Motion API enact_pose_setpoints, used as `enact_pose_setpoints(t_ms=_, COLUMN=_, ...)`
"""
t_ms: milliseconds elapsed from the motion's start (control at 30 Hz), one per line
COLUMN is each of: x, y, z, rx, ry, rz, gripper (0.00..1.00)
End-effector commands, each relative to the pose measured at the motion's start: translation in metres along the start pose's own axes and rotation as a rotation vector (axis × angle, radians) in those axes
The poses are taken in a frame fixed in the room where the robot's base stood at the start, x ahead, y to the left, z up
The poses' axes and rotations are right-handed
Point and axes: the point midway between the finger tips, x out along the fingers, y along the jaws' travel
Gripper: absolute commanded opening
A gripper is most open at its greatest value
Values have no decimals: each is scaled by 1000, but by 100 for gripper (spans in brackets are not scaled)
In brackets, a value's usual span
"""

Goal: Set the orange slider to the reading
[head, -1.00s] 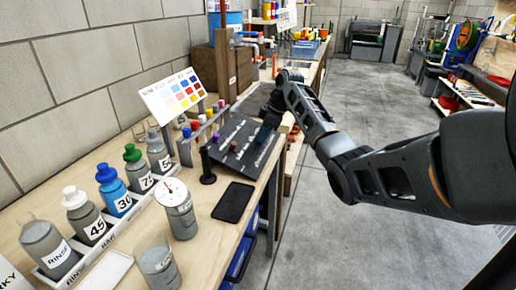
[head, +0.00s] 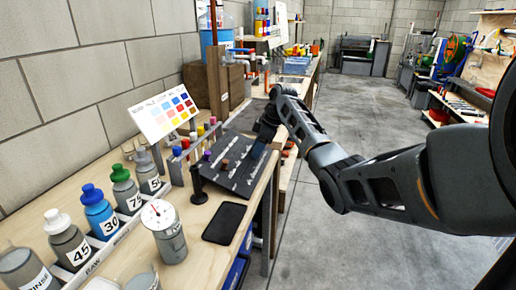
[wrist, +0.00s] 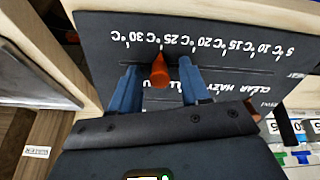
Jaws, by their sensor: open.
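The orange slider (wrist: 160,71) shows in the wrist view on a dark board (wrist: 230,22) with a white temperature scale from 5 to 30 °C. Its tip is close to the tick by the 25 °C label. My gripper (wrist: 159,78) is open, with one blue finger on each side of the slider and a gap on both sides. In the head view my gripper (head: 268,122) is at the far right end of the sloped board (head: 240,182), and the slider is hidden there. A round dial gauge (head: 158,213) sits on a jar; its reading is too small to tell.
Purple (head: 207,155) and brown (head: 226,163) knobs stand on the same board. A black flat device (head: 224,223), labelled bottles (head: 100,212) and a colour chart (head: 165,112) are on the bench. The floor (head: 370,120) right of the bench is clear.

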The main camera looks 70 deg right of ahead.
Motion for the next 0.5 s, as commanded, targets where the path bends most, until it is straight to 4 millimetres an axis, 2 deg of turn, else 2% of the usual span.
enact_pose_setpoints(t_ms=167, x=-13, y=1, z=0, rx=0, ry=1, rz=2, gripper=46)
enact_pose_setpoints(t_ms=500, x=-66, y=1, z=0, rx=0, ry=1, rz=2, gripper=46)
